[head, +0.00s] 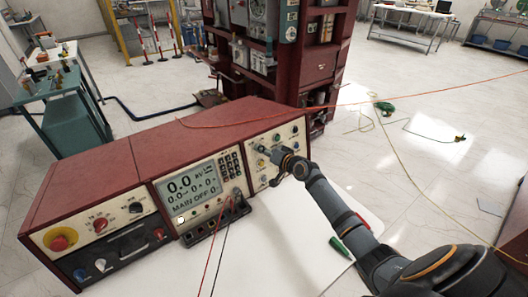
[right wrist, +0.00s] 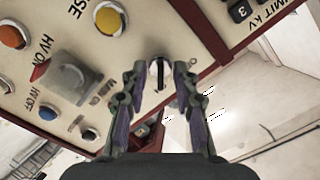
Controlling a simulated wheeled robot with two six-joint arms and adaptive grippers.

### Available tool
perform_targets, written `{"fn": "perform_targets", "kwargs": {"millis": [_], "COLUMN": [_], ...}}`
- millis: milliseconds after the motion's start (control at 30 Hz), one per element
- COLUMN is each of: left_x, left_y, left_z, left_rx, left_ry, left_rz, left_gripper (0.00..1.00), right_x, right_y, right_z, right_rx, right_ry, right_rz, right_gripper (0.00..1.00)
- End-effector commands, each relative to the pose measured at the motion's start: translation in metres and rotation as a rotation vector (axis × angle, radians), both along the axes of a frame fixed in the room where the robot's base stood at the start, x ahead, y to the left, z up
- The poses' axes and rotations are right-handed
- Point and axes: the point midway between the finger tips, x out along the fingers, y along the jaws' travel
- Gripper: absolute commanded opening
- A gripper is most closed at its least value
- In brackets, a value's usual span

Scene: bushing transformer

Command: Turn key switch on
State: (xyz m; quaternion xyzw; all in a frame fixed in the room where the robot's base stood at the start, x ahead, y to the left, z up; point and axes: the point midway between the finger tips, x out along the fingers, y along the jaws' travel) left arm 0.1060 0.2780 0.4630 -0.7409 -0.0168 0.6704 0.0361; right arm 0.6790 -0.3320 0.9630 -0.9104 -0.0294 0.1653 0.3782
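The key switch (right wrist: 158,73) is a small round silver part with a dark upright bar on the cream panel of the red console (head: 110,160). In the right wrist view, my right gripper (right wrist: 159,72) has its two fingers apart, one on each side of the key switch, with gaps showing. Whether the fingertips touch the panel, I cannot tell. In the head view, my right gripper (head: 266,152) is at the console's right panel, and it hides the key switch there. My left gripper is not in view.
The display (head: 188,187) reads MAIN OFF. A red emergency stop (head: 59,241) sits at the left. A green marker-like thing (head: 341,247) lies on the white tabletop (head: 290,260).

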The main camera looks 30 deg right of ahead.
Motion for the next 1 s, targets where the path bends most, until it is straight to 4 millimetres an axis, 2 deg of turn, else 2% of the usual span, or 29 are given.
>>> {"fn": "perform_targets", "kwargs": {"millis": [167, 500, 600, 1000], "left_x": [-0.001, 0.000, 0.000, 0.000], "left_y": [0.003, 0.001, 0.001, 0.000], "left_z": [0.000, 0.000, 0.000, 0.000], "left_rx": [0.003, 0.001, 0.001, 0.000], "left_ry": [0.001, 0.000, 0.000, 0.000], "left_rz": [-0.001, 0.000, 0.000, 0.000], "left_gripper": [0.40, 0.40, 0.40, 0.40], "right_x": [-0.003, -0.058, -0.067, -0.071], "right_y": [-0.001, -0.012, -0.013, -0.013], "right_z": [0.001, 0.015, 0.019, 0.021], "right_rx": [-0.002, -0.008, -0.004, 0.000], "right_ry": [0.000, 0.003, 0.001, -0.001], "right_rz": [-0.001, 0.001, 0.000, 0.001], "right_gripper": [0.29, 0.29, 0.29, 0.29]}}
